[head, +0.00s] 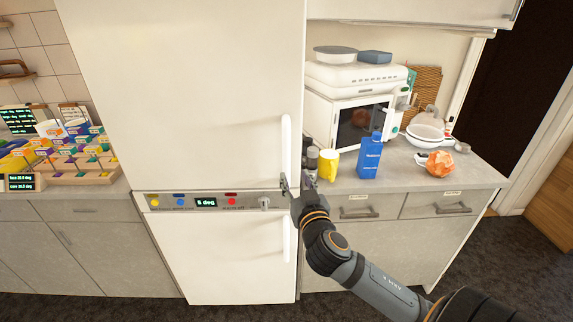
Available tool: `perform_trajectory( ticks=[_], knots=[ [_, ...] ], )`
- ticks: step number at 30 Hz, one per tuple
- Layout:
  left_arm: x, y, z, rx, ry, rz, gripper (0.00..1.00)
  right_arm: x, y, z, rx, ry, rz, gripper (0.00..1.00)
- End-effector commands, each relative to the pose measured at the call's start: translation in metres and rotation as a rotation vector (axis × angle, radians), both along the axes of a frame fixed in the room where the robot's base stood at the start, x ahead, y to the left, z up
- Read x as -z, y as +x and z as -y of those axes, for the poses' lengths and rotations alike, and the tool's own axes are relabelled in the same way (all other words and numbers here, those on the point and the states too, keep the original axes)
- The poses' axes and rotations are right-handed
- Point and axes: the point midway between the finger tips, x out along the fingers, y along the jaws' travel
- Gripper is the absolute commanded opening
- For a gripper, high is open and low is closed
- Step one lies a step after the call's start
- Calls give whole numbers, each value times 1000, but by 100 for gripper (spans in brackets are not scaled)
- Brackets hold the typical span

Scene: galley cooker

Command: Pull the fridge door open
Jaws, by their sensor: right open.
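The white fridge (210,110) stands in the middle of the head view, its upper and lower doors both shut. The upper door has a long vertical white handle (286,140) near its right edge. The lower door has a shorter white handle (286,240). My right gripper (285,183) is open, at the lower end of the upper handle. Whether its fingers go around the handle or touch it, I cannot tell. My left gripper is not in view.
A control panel (206,202) with a "5 deg" display and a knob runs between the doors. On the right counter are a microwave (358,122), a yellow cup (328,165) and a blue carton (369,157). Colourful boxes (65,150) crowd the left counter. Dark floor (510,260) is clear at right.

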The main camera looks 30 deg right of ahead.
Motion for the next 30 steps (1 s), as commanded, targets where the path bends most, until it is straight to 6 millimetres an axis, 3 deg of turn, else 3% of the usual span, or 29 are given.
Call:
perform_trajectory(
  ticks=[5,12,18,29,30],
  knots=[
    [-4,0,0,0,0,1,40,-1,15,6,4,1,-1,45],
    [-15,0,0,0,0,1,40,-3,63,24,3,3,-1,45],
    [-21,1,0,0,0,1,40,-1,92,34,0,0,-3,45],
    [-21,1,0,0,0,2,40,1,99,36,-1,0,-4,45],
    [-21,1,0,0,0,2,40,1,99,36,-1,0,-4,41]
  ],
)
